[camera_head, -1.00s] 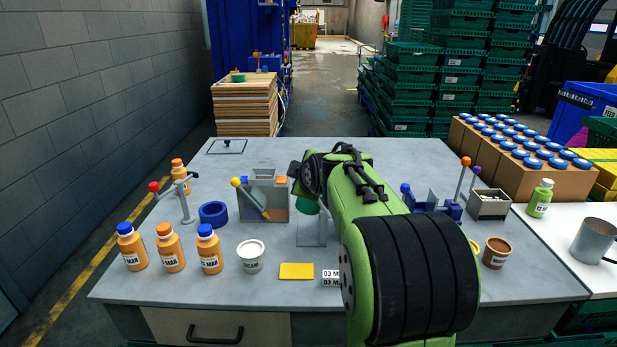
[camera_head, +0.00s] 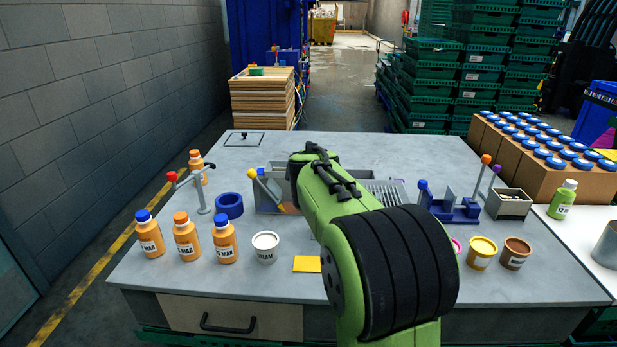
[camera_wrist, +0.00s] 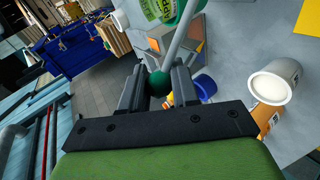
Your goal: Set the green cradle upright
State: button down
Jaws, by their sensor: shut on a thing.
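In the wrist view my gripper (camera_wrist: 159,78) is shut on a small green ball (camera_wrist: 160,86), with a dark finger on each side of it. A grey rod (camera_wrist: 180,42) runs from the ball to the top of the picture, tilted in this view. Green parts (camera_wrist: 190,10) show at the top edge, one with a label, cut off by the frame. I cannot tell the cradle's full pose. In the head view my green arm hides my fingertips and the ball.
A grey box with a yellow-knobbed lever (camera_head: 253,173) stands left of my arm. Beside it are a blue ring (camera_head: 229,205), a white tub (camera_head: 265,247) and orange bottles (camera_head: 186,236). A blue fixture (camera_head: 450,208) stands right of my arm. The table's back left is mostly clear.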

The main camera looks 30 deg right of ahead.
dwell(0.3)
jog(key=c, duration=0.9)
grip_release()
jog(key=p+v, duration=0.2)
jog(key=v, duration=1.3)
jog(key=shift+s+a+r, duration=0.15)
jog(key=shift+s+a, duration=0.05)
jog(key=shift+s, duration=0.1)
jog(key=s+a+f+m+g+y+p, duration=0.1)
jog(key=s+a+f+m+p, duration=0.1)
jog(key=s, duration=0.5)
jog(key=s+a+f+m+g+y+p, duration=0.2)
jog(key=s+a+f+m, duration=0.1)
jog(key=s+a+m, duration=0.2)
jog(key=s+a+f+m+g+y+p, duration=0.1)
jog(key=s+a+f+m+y+p, duration=0.1)
jog(key=s+a, duration=0.3)
jog(key=shift+s+a+f+m+p, duration=0.15)
jog(key=shift+s+m, duration=0.1)
jog(key=shift+s, duration=0.55)
jog(key=shift+s+a+r+m+p, duration=0.15)
jog(key=shift+s+m, duration=0.15)
jog(key=shift+s, duration=0.5)
jog(key=shift+s+f+m+p, duration=0.15)
jog(key=shift+s+m, duration=0.1)
jog(key=shift+s, duration=0.55)
